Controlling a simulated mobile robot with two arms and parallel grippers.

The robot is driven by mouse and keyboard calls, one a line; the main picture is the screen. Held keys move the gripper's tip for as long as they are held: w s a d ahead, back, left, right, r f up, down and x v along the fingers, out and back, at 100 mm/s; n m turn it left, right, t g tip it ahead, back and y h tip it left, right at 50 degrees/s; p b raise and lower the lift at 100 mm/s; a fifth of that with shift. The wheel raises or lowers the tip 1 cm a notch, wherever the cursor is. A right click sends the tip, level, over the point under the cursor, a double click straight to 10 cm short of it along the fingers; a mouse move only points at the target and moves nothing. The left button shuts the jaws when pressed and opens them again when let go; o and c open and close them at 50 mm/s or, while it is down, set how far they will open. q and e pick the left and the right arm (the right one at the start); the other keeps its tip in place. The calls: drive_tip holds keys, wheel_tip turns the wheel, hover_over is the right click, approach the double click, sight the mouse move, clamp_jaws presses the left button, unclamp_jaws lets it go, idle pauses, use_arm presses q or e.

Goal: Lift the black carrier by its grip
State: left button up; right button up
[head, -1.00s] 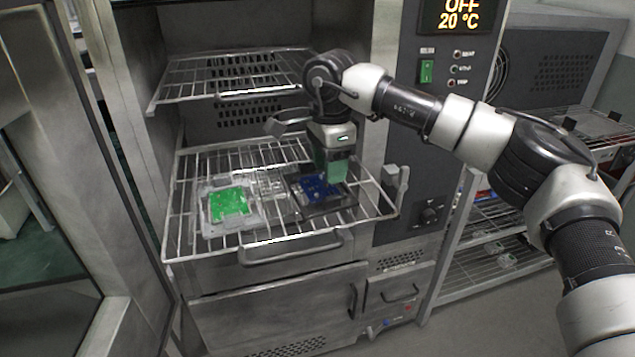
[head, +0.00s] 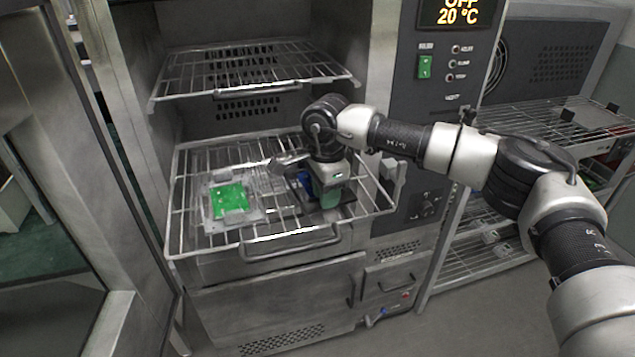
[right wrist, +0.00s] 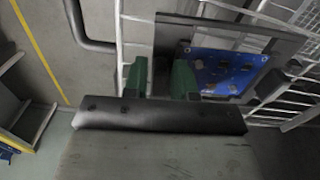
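The black carrier (head: 347,211) lies on the lower wire rack at the right, with a blue circuit board (head: 305,181) on it. My right gripper (head: 328,199) points down over the carrier and hides much of it. In the right wrist view, the black carrier (right wrist: 172,35) and blue board (right wrist: 222,72) lie beyond the fingers. The two green fingers of my right gripper (right wrist: 160,80) stand apart, around the carrier's near left edge in that picture. I cannot make out the grip between them. My left gripper is not in view.
A clear carrier with a green board (head: 229,199) lies left on the lower wire rack (head: 190,245), which has a front handle (head: 290,243). An upper rack (head: 250,75) hangs above. The oven door (head: 60,150) stands open at left.

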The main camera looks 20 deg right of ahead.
clamp_jaws()
drive_tip(key=shift+r, duration=0.1)
